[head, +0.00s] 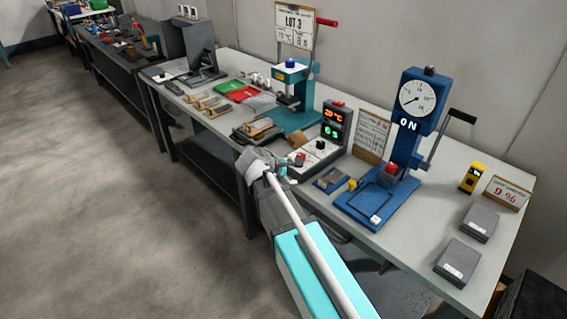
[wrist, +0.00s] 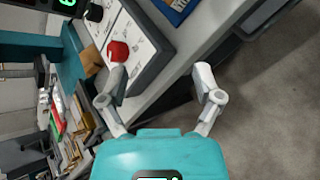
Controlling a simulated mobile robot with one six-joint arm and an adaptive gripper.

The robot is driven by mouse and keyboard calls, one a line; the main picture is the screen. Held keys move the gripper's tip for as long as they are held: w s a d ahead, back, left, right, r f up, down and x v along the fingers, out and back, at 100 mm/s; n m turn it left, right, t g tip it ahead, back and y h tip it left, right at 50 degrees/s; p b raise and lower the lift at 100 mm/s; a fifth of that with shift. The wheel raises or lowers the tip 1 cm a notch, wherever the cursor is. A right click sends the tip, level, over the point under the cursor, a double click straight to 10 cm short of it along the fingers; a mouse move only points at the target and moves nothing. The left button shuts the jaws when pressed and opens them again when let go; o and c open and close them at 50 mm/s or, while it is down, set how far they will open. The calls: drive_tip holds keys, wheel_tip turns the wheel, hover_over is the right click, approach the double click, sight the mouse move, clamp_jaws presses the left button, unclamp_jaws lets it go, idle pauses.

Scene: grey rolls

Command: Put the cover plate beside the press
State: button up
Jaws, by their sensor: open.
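I cannot tell for sure which thing is the cover plate. A dark flat piece with tan items on it (head: 258,132) lies at the bench's front edge, left of my gripper. The teal press (head: 290,85) with a red-ended lever stands behind it. A blue press (head: 400,150) with a round dial and black-handled lever stands further right. My gripper (wrist: 158,85) is open and empty in the wrist view, its fingers apart over the bench's front edge. The left finger is near the control box's red button (wrist: 118,51). In the head view my arm partly hides the gripper.
The control box (head: 322,150) with lit digits stands between the presses. A small blue tray (head: 330,180) lies right of it. Two grey blocks (head: 480,222) (head: 457,260) and a yellow device (head: 470,178) are at the right. Red and green pieces (head: 242,94) lie left.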

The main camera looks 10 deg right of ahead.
drive_tip(key=s+d+f+m+g+y+b, duration=0.1)
drive_tip(key=s+f+m+g+y+b, duration=0.1)
drive_tip(key=s+f+m, duration=0.5)
drive_tip(key=s+d+f+m+g+y+b, duration=0.2)
drive_tip(key=s+f+m+y+b, duration=0.3)
drive_tip(key=s, duration=0.5)
wheel_tip(320, 180, down, 3)
drive_tip(key=m+g+y, duration=0.1)
drive_tip(key=m+y, duration=0.1)
drive_tip(key=shift+d+r+m, duration=0.15)
drive_tip(key=shift+d+m, duration=0.15)
